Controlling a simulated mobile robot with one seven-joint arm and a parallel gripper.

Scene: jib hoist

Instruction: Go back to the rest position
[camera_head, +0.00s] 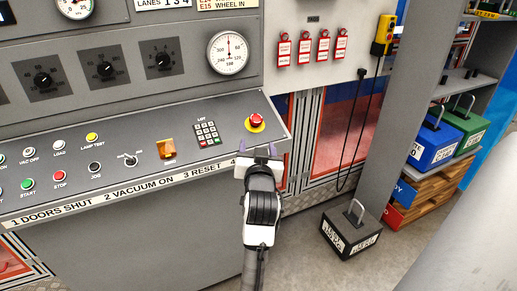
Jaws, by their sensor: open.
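My gripper (260,151) is in the middle of the head view, at the front right edge of a grey control panel (120,215). Its two fingers are apart and nothing shows between them. A red emergency stop button (257,121) on a yellow base sits on the panel just beyond the fingertips, and I cannot tell whether they touch. My arm reaches up from the bottom of the view. No marker for a rest position shows.
The panel holds a keypad (206,133), an orange switch (166,148) and several buttons. A dark weight block (351,231) with a handle stands on the floor at right, near a grey post (410,110). Blue (432,146) and green (466,127) blocks sit beyond. A cable hangs from a yellow pendant (384,34).

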